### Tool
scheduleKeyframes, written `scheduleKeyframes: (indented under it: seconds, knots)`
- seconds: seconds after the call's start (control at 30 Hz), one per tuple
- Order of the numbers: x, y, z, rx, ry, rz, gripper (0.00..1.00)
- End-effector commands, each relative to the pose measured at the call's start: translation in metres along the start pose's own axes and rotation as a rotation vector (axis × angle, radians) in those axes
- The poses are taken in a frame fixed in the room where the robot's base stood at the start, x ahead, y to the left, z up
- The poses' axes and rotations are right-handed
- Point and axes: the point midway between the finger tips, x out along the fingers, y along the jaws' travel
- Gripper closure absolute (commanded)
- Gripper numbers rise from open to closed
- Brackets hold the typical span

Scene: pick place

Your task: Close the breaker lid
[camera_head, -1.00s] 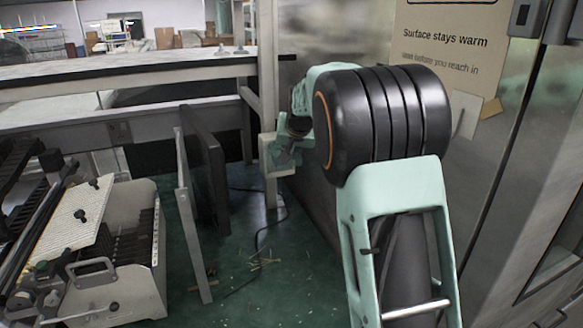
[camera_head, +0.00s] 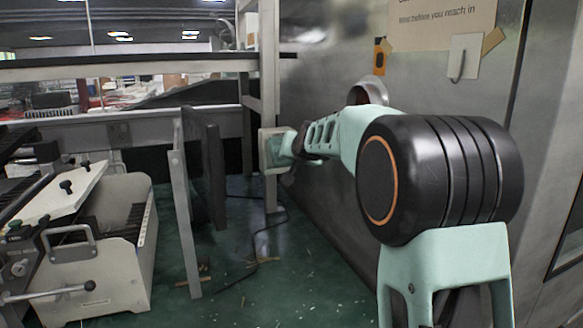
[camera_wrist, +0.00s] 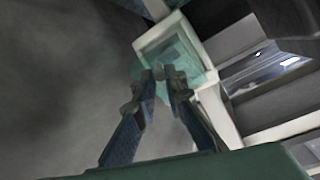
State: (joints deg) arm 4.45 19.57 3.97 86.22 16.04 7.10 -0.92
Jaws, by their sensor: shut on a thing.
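The breaker box (camera_head: 265,138) is a small pale frame on the upright post, left of the steel wall in the head view. In the wrist view its pale frame (camera_wrist: 150,48) surrounds a see-through teal lid (camera_wrist: 178,48). My gripper (camera_wrist: 160,75) has its two fingertips at the lower left part of the lid, a narrow gap between them, closed on the lid's edge or a small grip there. The exact contact is blurred. In the head view my gripper (camera_head: 283,150) meets the box from the right, and my wrist hides part of the lid.
A large steel cabinet wall (camera_head: 325,85) runs close along the right, with a hook plate (camera_head: 465,58) and a cardboard sign (camera_head: 440,15). A dark panel (camera_head: 205,165) stands left of the post. A white machine (camera_head: 100,260) is at the lower left. Green floor (camera_head: 260,285) lies open between.

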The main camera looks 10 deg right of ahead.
Motion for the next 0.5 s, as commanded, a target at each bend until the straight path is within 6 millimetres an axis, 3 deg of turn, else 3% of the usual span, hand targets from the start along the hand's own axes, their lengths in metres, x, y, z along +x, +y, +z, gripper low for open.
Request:
scheduleKeyframes:
  seconds: [0.03, 0.27, 0.5]
  knots:
    - [0.006, 0.004, 0.014, -0.002, -0.012, 0.002, 1.0]
    - [0.015, 0.007, 0.026, 0.0, -0.019, 0.004, 1.0]
    - [0.013, 0.006, 0.021, 0.0, -0.015, 0.003, 0.74]
